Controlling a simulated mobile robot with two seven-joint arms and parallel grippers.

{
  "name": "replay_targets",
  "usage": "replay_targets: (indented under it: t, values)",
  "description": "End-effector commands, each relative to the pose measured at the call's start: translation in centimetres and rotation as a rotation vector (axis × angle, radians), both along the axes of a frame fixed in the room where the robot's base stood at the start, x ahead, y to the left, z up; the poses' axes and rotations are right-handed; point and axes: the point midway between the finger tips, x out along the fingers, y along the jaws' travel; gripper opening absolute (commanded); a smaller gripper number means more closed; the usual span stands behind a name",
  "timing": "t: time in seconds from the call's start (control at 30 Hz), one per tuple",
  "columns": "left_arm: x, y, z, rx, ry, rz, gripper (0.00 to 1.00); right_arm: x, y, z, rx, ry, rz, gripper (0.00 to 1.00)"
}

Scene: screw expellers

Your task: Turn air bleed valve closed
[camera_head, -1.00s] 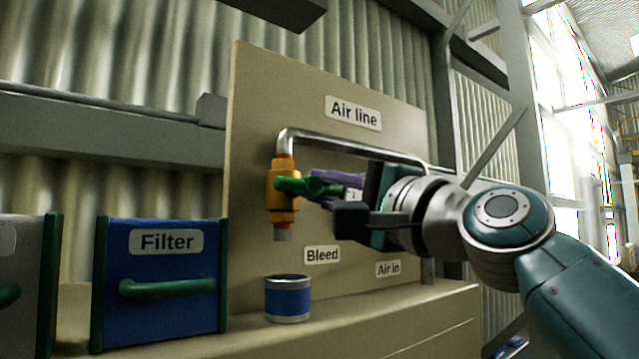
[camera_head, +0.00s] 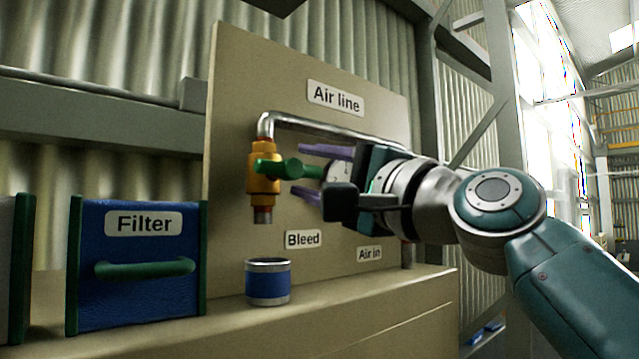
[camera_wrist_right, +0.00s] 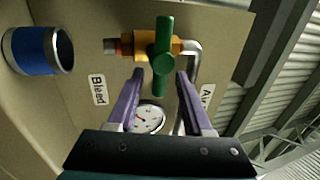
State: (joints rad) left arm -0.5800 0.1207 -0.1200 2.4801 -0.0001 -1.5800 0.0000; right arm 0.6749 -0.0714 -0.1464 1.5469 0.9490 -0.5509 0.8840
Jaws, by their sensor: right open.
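The air bleed valve has a brass body (camera_head: 264,168) on a silver pipe, with a green handle (camera_head: 288,168) that sticks out from it. In the right wrist view the brass body (camera_wrist_right: 146,44) lies sideways and the green handle (camera_wrist_right: 163,55) crosses it. My right gripper (camera_head: 308,172) is open just right of the valve, its purple fingers apart. In the wrist view the fingertips of the right gripper (camera_wrist_right: 160,73) lie on either side of the handle's lower end, with gaps; I cannot tell the depth between them. My left gripper is not in view.
A blue cup (camera_head: 268,283) stands on the ledge (camera_head: 350,308) below the valve outlet. A blue Filter box (camera_head: 140,290) stands to the left. The backboard (camera_head: 235,110) is close behind the valve. A round gauge (camera_wrist_right: 148,118) shows between my fingers.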

Motion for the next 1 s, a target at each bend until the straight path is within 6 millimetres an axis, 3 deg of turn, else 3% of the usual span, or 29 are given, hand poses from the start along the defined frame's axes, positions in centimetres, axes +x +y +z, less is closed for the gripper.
replay_targets:
  t: [0.5, 1.0]
  values:
    - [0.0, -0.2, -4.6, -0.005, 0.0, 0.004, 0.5, -6.2, -4.6, -2.5, -0.002, -0.001, -0.005, 0.51]
    - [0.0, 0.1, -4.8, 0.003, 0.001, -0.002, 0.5, -6.9, -5.1, -2.4, 0.0, 0.001, -0.004, 0.51]
